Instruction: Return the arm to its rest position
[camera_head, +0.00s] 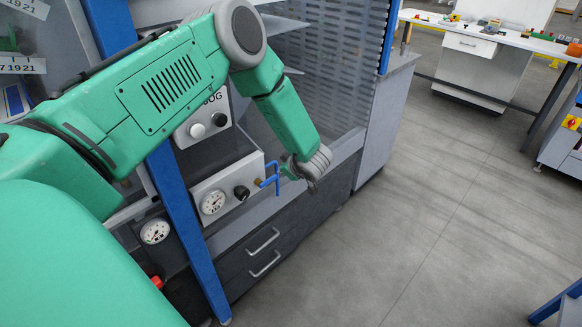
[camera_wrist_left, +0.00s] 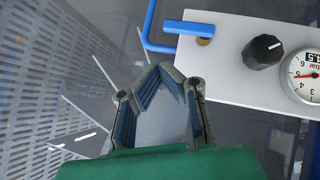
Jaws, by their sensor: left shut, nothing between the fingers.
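My green left arm (camera_head: 170,85) comes in from the left of the head view and bends down towards the front of a machine. My left gripper (camera_head: 287,171) is at its lower end, close to a blue valve handle (camera_head: 270,178) on a light panel (camera_head: 225,189). In the left wrist view the fingers of my left gripper (camera_wrist_left: 166,77) are brought together with nothing between them. The blue handle (camera_wrist_left: 158,45) lies just beyond the fingertips, apart from them in that view. My right gripper is in neither view.
The panel carries a black knob (camera_wrist_left: 262,51) and a pressure gauge (camera_head: 212,202). A blue post (camera_head: 183,220) and dark drawers (camera_head: 262,250) stand below and beside the arm. A perforated guard (camera_head: 325,70) is behind it. Grey floor (camera_head: 430,220) on the right is clear; a workbench (camera_head: 480,45) is far off.

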